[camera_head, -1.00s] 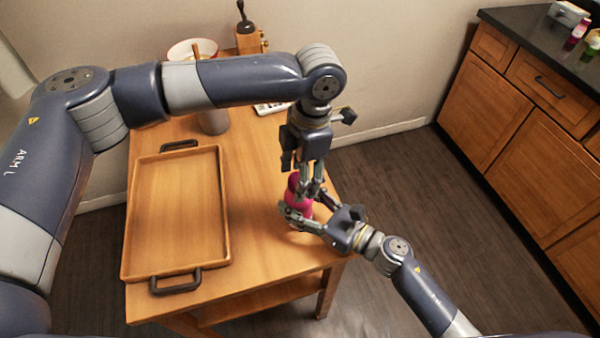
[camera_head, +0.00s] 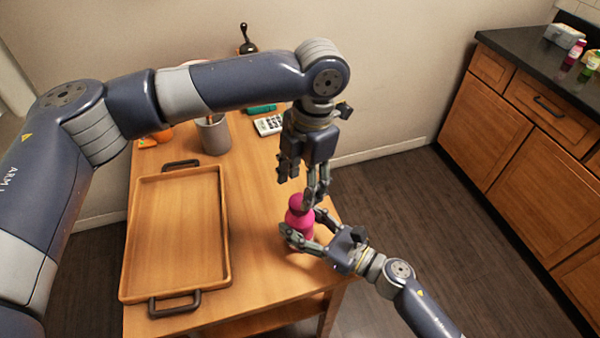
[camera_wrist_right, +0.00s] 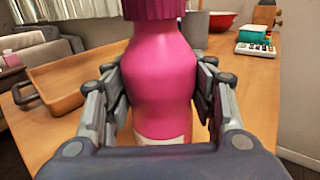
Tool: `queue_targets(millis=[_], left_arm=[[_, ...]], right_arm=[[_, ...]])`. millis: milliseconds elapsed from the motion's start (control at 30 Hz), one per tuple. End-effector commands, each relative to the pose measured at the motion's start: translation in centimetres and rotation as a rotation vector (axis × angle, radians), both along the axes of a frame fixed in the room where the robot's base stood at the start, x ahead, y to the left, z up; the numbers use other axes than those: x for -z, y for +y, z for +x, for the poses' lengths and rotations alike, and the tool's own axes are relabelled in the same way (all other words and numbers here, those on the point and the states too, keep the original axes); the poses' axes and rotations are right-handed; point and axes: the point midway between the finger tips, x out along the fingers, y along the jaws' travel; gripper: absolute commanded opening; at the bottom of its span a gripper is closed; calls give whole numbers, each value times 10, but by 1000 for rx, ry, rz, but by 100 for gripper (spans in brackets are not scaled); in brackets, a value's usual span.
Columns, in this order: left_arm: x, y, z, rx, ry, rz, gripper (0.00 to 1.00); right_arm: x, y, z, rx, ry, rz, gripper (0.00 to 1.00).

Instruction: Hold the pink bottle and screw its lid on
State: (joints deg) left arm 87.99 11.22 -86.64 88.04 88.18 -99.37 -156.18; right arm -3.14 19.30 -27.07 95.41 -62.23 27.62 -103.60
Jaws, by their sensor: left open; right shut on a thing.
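The pink bottle (camera_head: 299,219) stands upright near the right edge of the wooden table. Its darker, ribbed lid (camera_wrist_right: 155,9) sits on top of it in the right wrist view, where its upper part is cut off. My right gripper (camera_head: 302,236) is shut on the bottle's body from the side; its fingers also show on both sides of the bottle in the wrist view (camera_wrist_right: 160,100). My left gripper (camera_head: 314,197) points down, open, with its fingertips close beside the lid at the bottle's top. I cannot tell whether they touch it.
A wooden tray (camera_head: 223,240) with dark handles lies on the left of the table (camera_head: 262,190). A grey cup (camera_head: 213,136), a calculator (camera_head: 269,125) and a red bowl (camera_wrist_right: 219,21) stand at the back. A dark-topped counter (camera_head: 520,55) is at the right, across open floor.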

Motion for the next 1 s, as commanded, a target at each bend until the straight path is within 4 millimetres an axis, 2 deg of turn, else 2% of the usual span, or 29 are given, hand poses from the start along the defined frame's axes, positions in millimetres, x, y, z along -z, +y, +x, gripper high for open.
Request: queue_targets(millis=[1000], left_arm=[[-13,1,-1,-1895,-164,10,53]], right_arm=[[0,0,0,1,0,-1,0]])
